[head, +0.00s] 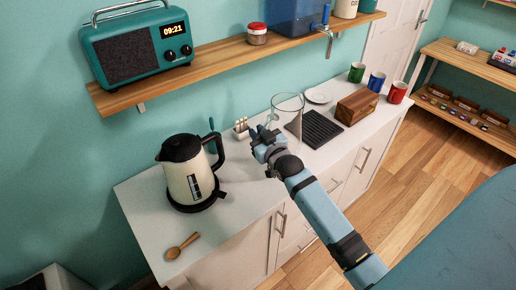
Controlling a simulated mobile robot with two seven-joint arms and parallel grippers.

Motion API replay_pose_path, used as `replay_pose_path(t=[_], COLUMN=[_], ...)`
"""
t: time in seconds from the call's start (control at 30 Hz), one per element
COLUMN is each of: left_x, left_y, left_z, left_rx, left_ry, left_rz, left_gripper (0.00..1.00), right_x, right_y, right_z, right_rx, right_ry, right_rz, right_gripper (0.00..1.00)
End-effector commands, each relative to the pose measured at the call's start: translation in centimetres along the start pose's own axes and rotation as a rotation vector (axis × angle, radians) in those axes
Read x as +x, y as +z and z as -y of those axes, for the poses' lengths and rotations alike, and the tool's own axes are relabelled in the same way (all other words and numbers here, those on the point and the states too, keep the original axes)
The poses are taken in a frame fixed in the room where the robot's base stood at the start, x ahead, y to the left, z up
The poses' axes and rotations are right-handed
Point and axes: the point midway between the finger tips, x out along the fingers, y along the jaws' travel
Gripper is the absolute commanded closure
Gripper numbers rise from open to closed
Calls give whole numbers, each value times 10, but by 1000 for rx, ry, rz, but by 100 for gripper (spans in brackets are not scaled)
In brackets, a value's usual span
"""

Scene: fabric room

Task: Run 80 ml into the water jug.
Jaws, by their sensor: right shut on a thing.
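The clear water jug (291,104) is upright over the counter, left of a black ribbed mat. My right gripper (264,136) is shut on it at its left side, by the handle. I cannot tell whether the jug's base touches the counter, and no water shows in it. A blue water tank (291,16) with a tap (326,32) stands on the wall shelf above and to the right of the jug. The tank's top is cut off by the picture's edge. My left gripper is out of view.
On the counter (244,215) stand a cream kettle (187,172), a wooden spoon (181,246), a white saucer (318,95), a wooden box (357,106) and green, blue and red mugs (376,82). The black mat (322,129) is bare. A teal radio (139,48) and a red-lidded jar (257,34) are on the shelf.

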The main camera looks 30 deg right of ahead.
Motion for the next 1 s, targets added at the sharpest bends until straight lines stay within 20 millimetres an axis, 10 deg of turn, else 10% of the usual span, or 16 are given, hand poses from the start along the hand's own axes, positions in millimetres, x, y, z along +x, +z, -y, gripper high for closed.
replay_pose_path(t=[0.4, 1.0], left_x=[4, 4], left_y=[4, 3], left_z=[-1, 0], left_rx=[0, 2], left_ry=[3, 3], left_rz=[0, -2], left_gripper=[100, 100], right_x=[0, 0], right_y=[-95, -114], right_z=[-14, -16], right_rx=[-3, -1], right_ry=[1, 1], right_rz=[-8, -4], right_gripper=[100, 100])
